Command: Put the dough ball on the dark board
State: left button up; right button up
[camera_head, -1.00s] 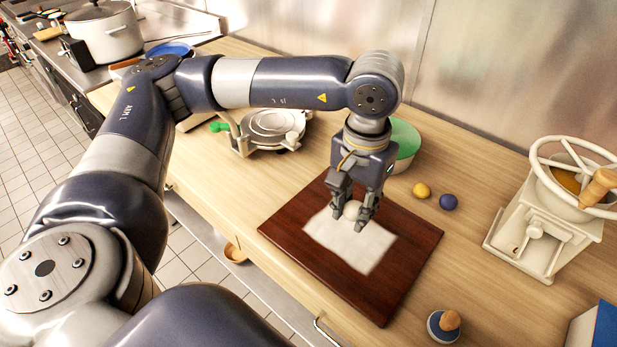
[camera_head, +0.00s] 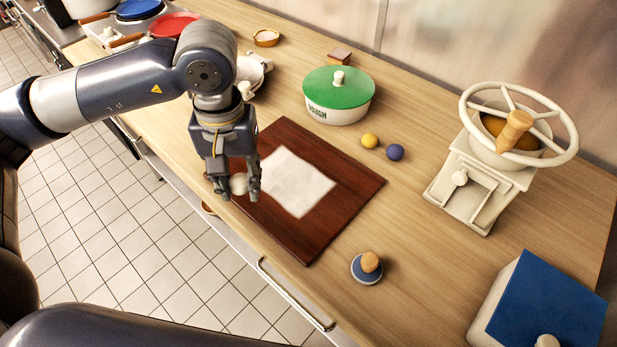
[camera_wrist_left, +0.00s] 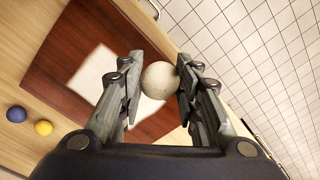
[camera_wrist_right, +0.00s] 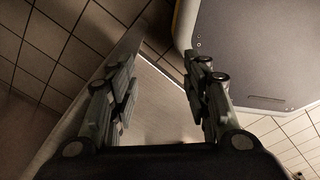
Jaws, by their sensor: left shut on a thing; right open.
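The dough ball (camera_head: 239,184) is pale and round. My left gripper (camera_head: 236,188) is shut on it and holds it at the front left edge of the dark board (camera_head: 341,185). In the left wrist view the dough ball (camera_wrist_left: 159,81) sits between the fingertips, with the dark board (camera_wrist_left: 62,57) behind it. How high the ball is above the board is hard to tell. A white sheet (camera_head: 297,183) lies on the board, to the right of the ball. My right gripper (camera_wrist_right: 160,88) is open and empty in the right wrist view, away from the board.
A pot with a green lid (camera_head: 338,92), a yellow ball (camera_head: 370,141) and a blue ball (camera_head: 396,152) stand behind the board. A white hand-wheel machine (camera_head: 470,185) stands right. A wooden-knobbed round thing (camera_head: 366,274) and a blue-topped box (camera_head: 548,305) are in front right.

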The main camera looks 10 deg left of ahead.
pick_arm(q)
jog(key=s+d+f+n, duration=0.2)
jog(key=s+f+n, duration=0.1)
jog(key=f+n, duration=0.15)
pick_arm(e)
jog(key=a, duration=0.6)
pick_arm(q)
jog(key=n+p, duration=0.4)
send_over(290, 180)
jog(key=shift+s+f+m, duration=0.25)
jog(key=shift+s+f, duration=0.15)
jog(key=shift+f, duration=0.45)
jog(key=shift+w, duration=0.3)
jog(key=shift+w+f, duration=0.15)
jog(key=shift+f+p, duration=0.3)
jog(key=shift+p, duration=0.1)
notch_tip(290, 180, down, 2)
jog(key=shift+f+p, duration=0.1)
jog(key=shift+p, duration=0.5)
jog(key=shift+f, duration=0.35)
pick_arm(e)
jog(key=d+r, duration=0.3)
jog(key=r, duration=0.3)
